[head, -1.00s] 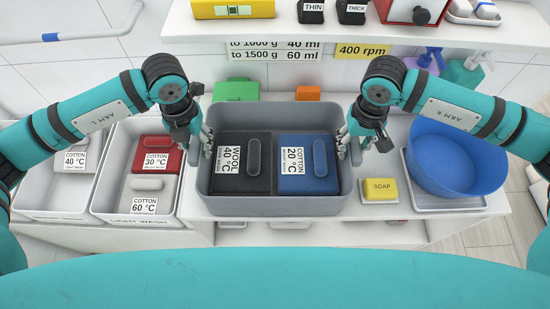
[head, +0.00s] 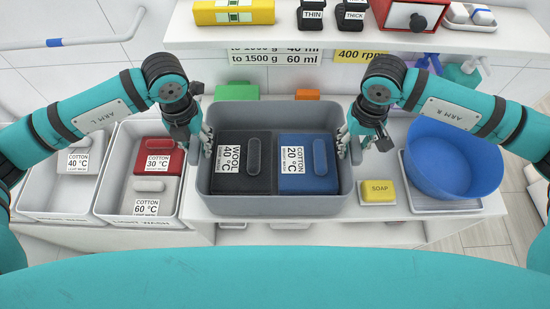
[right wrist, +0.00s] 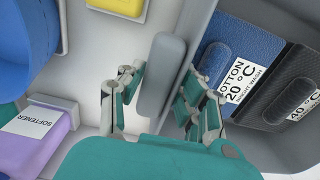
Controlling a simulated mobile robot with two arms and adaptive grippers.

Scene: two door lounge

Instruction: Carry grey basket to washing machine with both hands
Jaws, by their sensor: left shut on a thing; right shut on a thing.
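The grey basket (head: 270,207) stands at the middle of the white counter in the head view. It holds a black block labelled WOOL 40 °C (head: 243,178) and a blue block labelled COTTON 20 °C (head: 309,165). My left gripper (head: 207,145) is shut on the basket's left wall. My right gripper (head: 350,150) is shut on its right wall. In the right wrist view, the fingers of my right gripper (right wrist: 158,95) sit on both sides of the basket's grey rim (right wrist: 162,72). No washing machine can be made out.
Two light trays (head: 110,200) with labelled blocks stand left of the basket. A yellow soap (head: 378,191) and a blue bowl (head: 455,160) stand to its right. Green (head: 237,91) and orange (head: 307,95) items lie behind it. A shelf (head: 350,40) runs above. A purple softener (right wrist: 35,140) shows in the wrist view.

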